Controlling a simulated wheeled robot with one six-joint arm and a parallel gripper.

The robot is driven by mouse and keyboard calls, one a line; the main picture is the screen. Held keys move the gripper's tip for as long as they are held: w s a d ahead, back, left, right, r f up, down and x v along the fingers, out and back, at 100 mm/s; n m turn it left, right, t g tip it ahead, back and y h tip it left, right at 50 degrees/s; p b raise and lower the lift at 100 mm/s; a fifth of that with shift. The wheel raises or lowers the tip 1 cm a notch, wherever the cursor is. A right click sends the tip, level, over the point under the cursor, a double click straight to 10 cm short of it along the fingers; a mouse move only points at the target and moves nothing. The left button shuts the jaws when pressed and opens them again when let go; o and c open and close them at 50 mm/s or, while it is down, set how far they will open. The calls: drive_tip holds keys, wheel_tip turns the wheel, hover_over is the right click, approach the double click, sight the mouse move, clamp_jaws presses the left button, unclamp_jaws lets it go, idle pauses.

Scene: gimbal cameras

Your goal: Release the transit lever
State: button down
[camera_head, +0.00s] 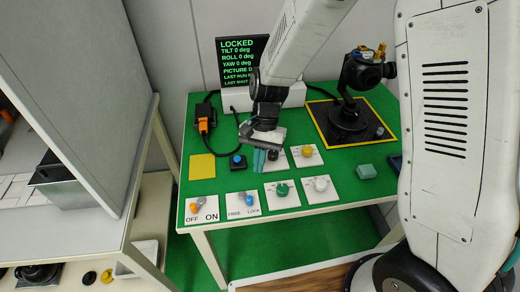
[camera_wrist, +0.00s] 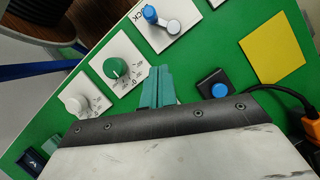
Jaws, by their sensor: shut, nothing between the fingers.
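The FREE/LOCK panel (camera_head: 236,206) is a white plate at the table's front, carrying the transit lever (camera_head: 249,200), a grey lever with a blue tip. The blue tip lies toward the LOCK side. The lever also shows at the top of the wrist view (camera_wrist: 151,14). My gripper (camera_head: 261,162) has teal fingers that are shut and empty, above the green table behind the panel; in the wrist view the fingers (camera_wrist: 157,85) point toward the panels, apart from the lever. A screen (camera_head: 238,60) reads LOCKED, with tilt, roll and yaw at 0 deg.
Beside the lever are an OFF/ON switch panel (camera_head: 199,211), a green knob (camera_head: 282,189) and a white knob (camera_head: 320,184). A blue button (camera_head: 237,160) on a black box stands near my fingers. A black gimbal camera (camera_head: 360,72) stands at the back right. A yellow square (camera_head: 202,167) lies left.

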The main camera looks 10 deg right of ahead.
sight(245, 197)
drive_tip(key=x, duration=0.4)
drive_tip(key=shift+s+a+r, duration=0.15)
drive_tip(key=shift+s+a, duration=0.15)
drive_tip(key=shift+s, duration=0.3)
drive_tip(key=shift+s+a+r, duration=0.15)
drive_tip(key=shift+s+a, duration=0.15)
drive_tip(key=shift+s, duration=0.25)
drive_tip(key=shift+s+a, duration=0.25)
drive_tip(key=shift+s, duration=0.3)
